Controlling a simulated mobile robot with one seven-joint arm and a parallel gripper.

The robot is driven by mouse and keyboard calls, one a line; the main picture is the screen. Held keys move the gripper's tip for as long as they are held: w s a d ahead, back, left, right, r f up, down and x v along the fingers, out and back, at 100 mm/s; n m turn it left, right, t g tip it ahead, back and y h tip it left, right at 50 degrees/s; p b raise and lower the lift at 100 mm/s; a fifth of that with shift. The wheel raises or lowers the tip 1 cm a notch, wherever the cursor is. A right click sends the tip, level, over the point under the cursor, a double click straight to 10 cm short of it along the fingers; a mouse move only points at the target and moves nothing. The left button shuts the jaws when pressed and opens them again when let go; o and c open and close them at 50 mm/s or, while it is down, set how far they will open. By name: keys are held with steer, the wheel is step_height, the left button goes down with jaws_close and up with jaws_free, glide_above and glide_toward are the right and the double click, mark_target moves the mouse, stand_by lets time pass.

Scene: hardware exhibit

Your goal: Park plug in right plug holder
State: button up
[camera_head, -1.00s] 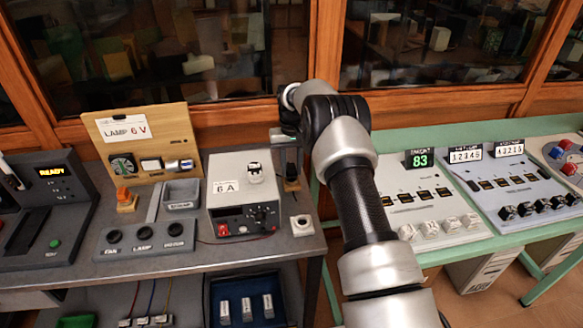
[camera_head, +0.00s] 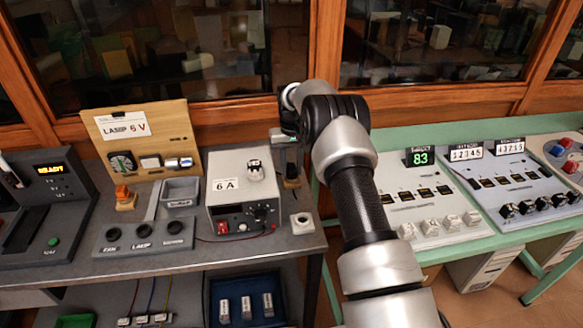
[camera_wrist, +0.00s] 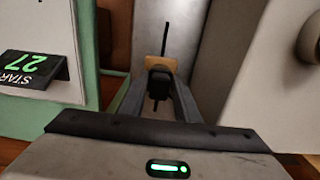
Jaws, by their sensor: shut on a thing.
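A dark plug (camera_wrist: 159,82) is between the fingers of my gripper (camera_wrist: 160,100) in the wrist view, with a thin black cord extending from it. My gripper is shut on it. A tan wooden piece (camera_wrist: 172,64) shows right at the plug and looks like the right plug holder; I cannot tell whether the plug is seated in it. In the head view the dark plug (camera_head: 291,171) is small, under my gripper, behind the right rear of the grey power unit. The wooden piece (camera_head: 292,185) shows at its foot.
The grey power unit (camera_head: 228,200) stands close to the left of the plug. A small white box (camera_head: 302,224) sits in front. An orange plug-like piece (camera_head: 125,197) stands on wood farther left. A green-framed console (camera_head: 425,215) is to the right.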

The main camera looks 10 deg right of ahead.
steer(key=shift+f, duration=0.35)
stand_by(0.7)
steer(key=o, duration=1.6)
steer(key=shift+r, duration=0.1)
steer(key=shift+r+p, duration=1.6)
steer(key=shift+r, duration=1.85)
